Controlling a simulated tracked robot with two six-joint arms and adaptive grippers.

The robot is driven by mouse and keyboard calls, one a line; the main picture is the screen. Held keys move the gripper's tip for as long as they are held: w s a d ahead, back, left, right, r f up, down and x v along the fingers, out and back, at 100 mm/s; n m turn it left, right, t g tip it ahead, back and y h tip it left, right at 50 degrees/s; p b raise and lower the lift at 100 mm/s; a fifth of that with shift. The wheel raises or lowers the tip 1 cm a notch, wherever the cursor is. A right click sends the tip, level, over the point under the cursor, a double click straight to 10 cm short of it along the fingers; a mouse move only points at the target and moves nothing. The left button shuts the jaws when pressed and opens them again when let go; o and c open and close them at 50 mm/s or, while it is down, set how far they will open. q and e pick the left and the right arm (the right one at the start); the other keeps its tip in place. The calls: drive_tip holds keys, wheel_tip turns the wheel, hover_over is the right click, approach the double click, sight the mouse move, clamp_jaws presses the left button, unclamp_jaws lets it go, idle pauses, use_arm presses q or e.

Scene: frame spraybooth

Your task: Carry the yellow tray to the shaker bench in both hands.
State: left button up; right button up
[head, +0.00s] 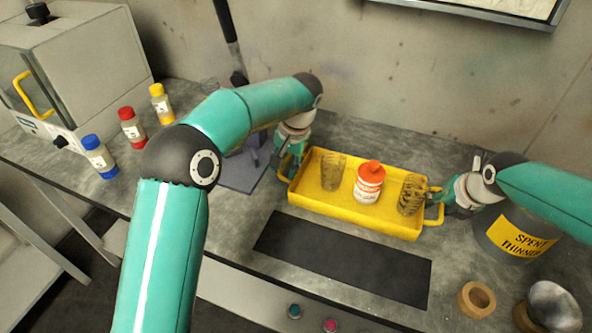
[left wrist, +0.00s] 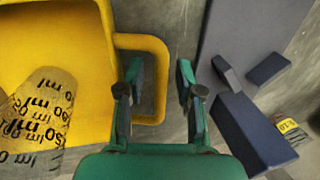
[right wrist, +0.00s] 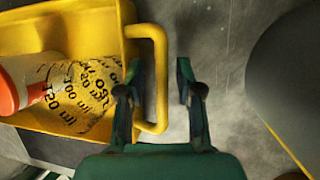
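The yellow tray (head: 350,213) sits on the dark grey bench, with a loop handle at each end. It holds two clear graduated beakers (head: 333,172) (head: 411,194) and, between them, a white bottle with an orange cap (head: 368,184). My left gripper (head: 285,176) is at the tray's left handle. In the left wrist view its open fingers (left wrist: 160,80) straddle the handle bar (left wrist: 160,60), one inside the loop and one outside. My right gripper (head: 436,194) is at the right handle. In the right wrist view its open fingers (right wrist: 162,82) straddle that bar (right wrist: 160,55) the same way.
A dark rectangular panel (head: 342,258) lies in front of the tray. A grey "spent thinner" drum (head: 515,235) stands close to my right gripper. Blue, red and yellow capped bottles (head: 131,128) and a grey cabinet (head: 75,60) are at left. A ring (head: 476,299) lies front right.

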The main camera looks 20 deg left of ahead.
use_arm(q)
drive_tip(key=shift+r, duration=0.15)
use_arm(e)
drive_tip(key=shift+r, duration=0.1)
use_arm(q)
drive_tip(key=v, duration=1.1)
drive_tip(key=shift+d+r, duration=0.15)
drive_tip(key=shift+r, duration=0.1)
use_arm(e)
drive_tip(key=v, duration=1.1)
drive_tip(key=shift+s+r, duration=0.15)
drive_tip(key=shift+r, duration=0.2)
drive_tip(key=shift+d, duration=0.15)
